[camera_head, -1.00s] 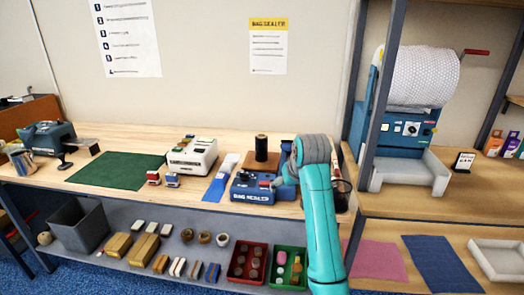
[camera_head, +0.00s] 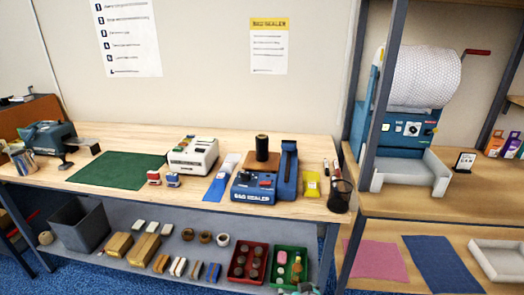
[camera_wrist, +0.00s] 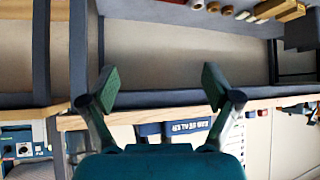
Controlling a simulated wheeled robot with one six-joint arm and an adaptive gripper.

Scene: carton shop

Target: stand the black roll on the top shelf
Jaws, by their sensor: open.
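A black roll (camera_head: 262,142) stands upright on a brown base (camera_head: 262,160) at the back of the blue bag sealer (camera_head: 254,190), on the wooden bench (camera_head: 120,196). In the head view only a small teal piece of my arm shows at the bottom edge. The black roll is not visible in the wrist view; part of the sealer's front (camera_wrist: 185,128) shows there upside down. Which shelf is the top shelf is unclear.
The lower shelf holds a dark bin (camera_head: 80,228), boxes, small rolls, a red crate (camera_head: 238,279) and a green crate (camera_head: 279,252). A white device (camera_head: 193,157), a green mat (camera_head: 118,172) and a pen cup (camera_head: 340,197) occupy the bench. A bubble-wrap machine (camera_head: 408,130) stands right.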

